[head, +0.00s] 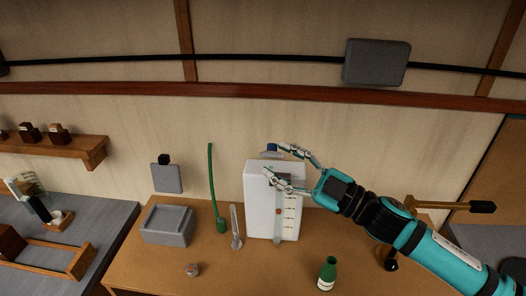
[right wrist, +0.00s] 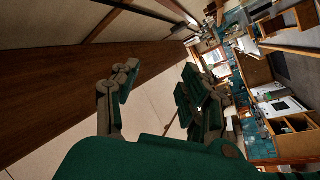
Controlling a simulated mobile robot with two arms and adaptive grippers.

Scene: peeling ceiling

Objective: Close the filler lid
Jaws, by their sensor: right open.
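A white upright container (head: 259,205) with level marks down its front stands at the back of the wooden table, near the wall. A small blue part (head: 271,148), which looks like the filler lid, shows at its top; whether it is raised or closed is hard to tell. My right gripper (head: 270,162) is open, reaching in from the right, one finger near the blue part and the other in front of the container's upper face. Contact cannot be told. The right wrist view shows the spread fingers (right wrist: 150,100) with nothing visible between them. My left gripper is not in view.
A grey box (head: 167,226), a green upright tube (head: 214,185) and a clear slim tube (head: 236,228) stand left of the container. A green bottle (head: 327,272) and a small round item (head: 192,269) are in front. The table's front middle is clear.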

